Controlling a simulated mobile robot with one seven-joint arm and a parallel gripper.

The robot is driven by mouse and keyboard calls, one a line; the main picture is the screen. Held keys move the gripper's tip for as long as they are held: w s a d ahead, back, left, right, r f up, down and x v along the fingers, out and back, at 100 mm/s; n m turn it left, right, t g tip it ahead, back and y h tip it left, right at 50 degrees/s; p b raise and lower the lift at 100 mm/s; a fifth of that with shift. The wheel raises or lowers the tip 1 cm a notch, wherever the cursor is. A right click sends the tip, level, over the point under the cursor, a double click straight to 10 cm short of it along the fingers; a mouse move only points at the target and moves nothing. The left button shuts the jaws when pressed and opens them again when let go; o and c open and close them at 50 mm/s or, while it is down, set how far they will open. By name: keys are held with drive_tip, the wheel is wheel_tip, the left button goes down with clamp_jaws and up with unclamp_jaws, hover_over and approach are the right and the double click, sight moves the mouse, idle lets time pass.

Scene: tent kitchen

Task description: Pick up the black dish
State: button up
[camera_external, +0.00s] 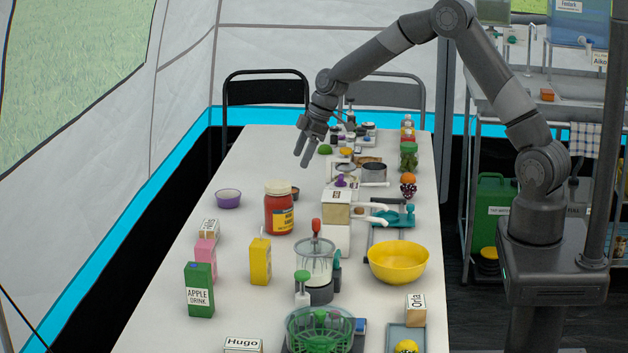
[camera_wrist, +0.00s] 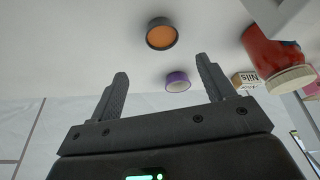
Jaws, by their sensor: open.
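A small round dish (camera_wrist: 161,34) with a dark outer wall and an orange-brown inside stands on the white table in the wrist view, near the top. It is likely the black dish. In the external view, what seems to be the same dish (camera_external: 295,192) is mostly hidden behind the red jar. My gripper (camera_external: 305,158) is in the air above the far half of the table, above and beyond the dish. In the wrist view its two fingers (camera_wrist: 161,68) are spread and empty. The dish is apart from them.
The red jar (camera_external: 279,212) stands close beside the dish, and a purple bowl (camera_external: 228,199) stands to its left. The table's left far part (camera_external: 250,160) is clear.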

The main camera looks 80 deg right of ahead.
hover_over(292, 190)
drive_tip(key=s, duration=0.1)
drive_tip(key=f, duration=0.4)
drive_tip(key=shift+s+d+f, duration=0.15)
drive_tip(key=shift+d+f, duration=0.05)
drive_tip(key=shift+d, duration=0.2)
drive_tip(key=x, duration=0.5)
drive_tip(key=shift+s+a+f, duration=0.1)
drive_tip(key=shift+s+f, duration=0.1)
drive_tip(key=shift+s, duration=0.05)
drive_tip(key=c, duration=1.1)
drive_tip(key=shift+r, duration=0.2)
